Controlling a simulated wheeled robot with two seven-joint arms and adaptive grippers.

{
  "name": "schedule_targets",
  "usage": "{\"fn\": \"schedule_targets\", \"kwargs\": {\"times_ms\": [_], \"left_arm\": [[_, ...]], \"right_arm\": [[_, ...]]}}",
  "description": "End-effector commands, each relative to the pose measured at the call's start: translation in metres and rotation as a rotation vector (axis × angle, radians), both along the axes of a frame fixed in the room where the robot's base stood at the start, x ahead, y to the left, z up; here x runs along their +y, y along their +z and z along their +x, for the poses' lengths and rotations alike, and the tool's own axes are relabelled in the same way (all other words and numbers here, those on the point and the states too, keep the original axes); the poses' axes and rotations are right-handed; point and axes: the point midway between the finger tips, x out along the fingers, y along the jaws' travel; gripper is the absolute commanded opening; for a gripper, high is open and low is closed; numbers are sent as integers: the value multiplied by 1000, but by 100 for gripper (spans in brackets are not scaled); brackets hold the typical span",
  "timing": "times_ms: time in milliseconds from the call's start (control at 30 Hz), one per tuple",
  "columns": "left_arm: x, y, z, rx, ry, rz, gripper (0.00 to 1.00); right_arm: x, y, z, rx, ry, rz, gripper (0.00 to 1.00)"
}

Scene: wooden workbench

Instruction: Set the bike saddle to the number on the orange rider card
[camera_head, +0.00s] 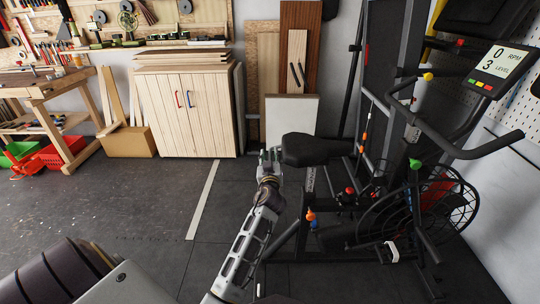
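The exercise bike's black saddle (312,150) sits on its post near the middle of the view. A pale marked strip (310,179) shows on the post below it; its numbers are too small to read. An orange knob (310,215) is lower on the frame. I cannot make out an orange rider card. My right gripper is not in view.
The bike's console (502,70) reads 0 RPM and level 3. A handlebar (465,150) and caged fan wheel (445,205) stand right of the saddle. A wooden cabinet (187,115) and workbench (45,85) are behind. The dark floor left of my arm is clear.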

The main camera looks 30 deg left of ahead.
Motion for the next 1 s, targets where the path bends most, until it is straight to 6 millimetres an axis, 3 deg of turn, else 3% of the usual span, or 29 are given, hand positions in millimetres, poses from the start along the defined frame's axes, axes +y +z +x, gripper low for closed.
{"fn": "schedule_targets", "kwargs": {"times_ms": [300, 600, 1000], "left_arm": [[0, 0, 0, 0, 0, 0, 34], [0, 0, 0, 0, 0, 0, 0], [2, 1, 0, 0, 0, 0, 0]], "right_arm": [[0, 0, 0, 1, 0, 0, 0], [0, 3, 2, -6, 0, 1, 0], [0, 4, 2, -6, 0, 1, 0]]}}
